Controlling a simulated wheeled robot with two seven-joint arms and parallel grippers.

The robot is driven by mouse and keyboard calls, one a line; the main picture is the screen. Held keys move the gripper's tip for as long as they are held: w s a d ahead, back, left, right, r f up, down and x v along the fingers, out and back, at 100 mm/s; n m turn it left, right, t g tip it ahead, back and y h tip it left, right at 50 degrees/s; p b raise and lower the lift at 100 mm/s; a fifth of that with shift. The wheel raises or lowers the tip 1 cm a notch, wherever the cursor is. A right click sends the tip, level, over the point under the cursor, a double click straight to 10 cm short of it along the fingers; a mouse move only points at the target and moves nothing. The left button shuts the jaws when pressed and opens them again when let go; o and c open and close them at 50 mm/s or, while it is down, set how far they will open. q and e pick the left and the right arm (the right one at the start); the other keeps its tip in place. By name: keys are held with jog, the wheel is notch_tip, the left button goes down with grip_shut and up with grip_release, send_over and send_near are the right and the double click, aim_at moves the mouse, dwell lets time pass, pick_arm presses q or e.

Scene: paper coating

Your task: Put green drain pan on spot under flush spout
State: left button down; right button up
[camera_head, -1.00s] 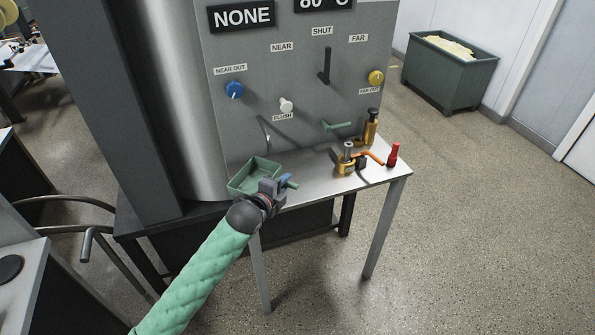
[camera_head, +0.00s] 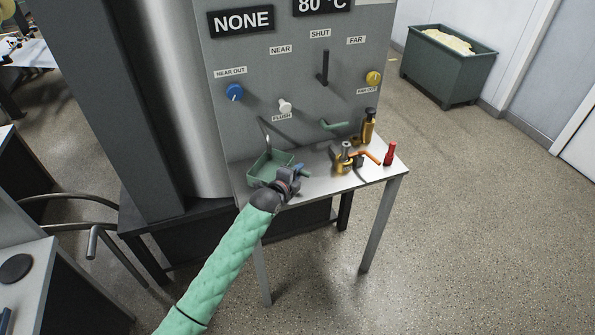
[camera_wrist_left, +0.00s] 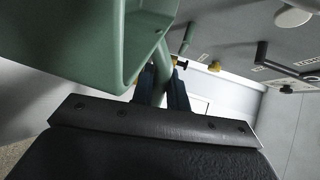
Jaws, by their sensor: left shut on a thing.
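The green drain pan (camera_head: 265,166) is at the left end of the small steel table, close to the grey panel. The flush spout (camera_head: 266,133) is a thin bent pipe on the panel below the FLUSH label, and its lower end overlaps the pan's far rim in this view. My left gripper (camera_head: 296,173) is shut on the pan's green handle. In the left wrist view the pan (camera_wrist_left: 90,40) fills the upper left, with the gripper fingers (camera_wrist_left: 163,88) around its handle. I cannot tell whether the pan touches the table. My right gripper is not in view.
The steel table (camera_head: 320,185) also holds brass valve parts (camera_head: 345,160) with an orange handle, a brass bottle-shaped part (camera_head: 368,127) and a red part (camera_head: 389,153) on the right. A green lever (camera_head: 334,125) projects from the panel. A green bin (camera_head: 447,65) stands at back right.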

pick_arm(q)
jog(key=shift+f, duration=0.35)
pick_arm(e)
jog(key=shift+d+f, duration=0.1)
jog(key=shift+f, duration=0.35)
pick_arm(q)
jog(key=c, duration=1.8)
grip_release()
jog(key=shift+f, duration=0.15)
jog(key=o, duration=0.4)
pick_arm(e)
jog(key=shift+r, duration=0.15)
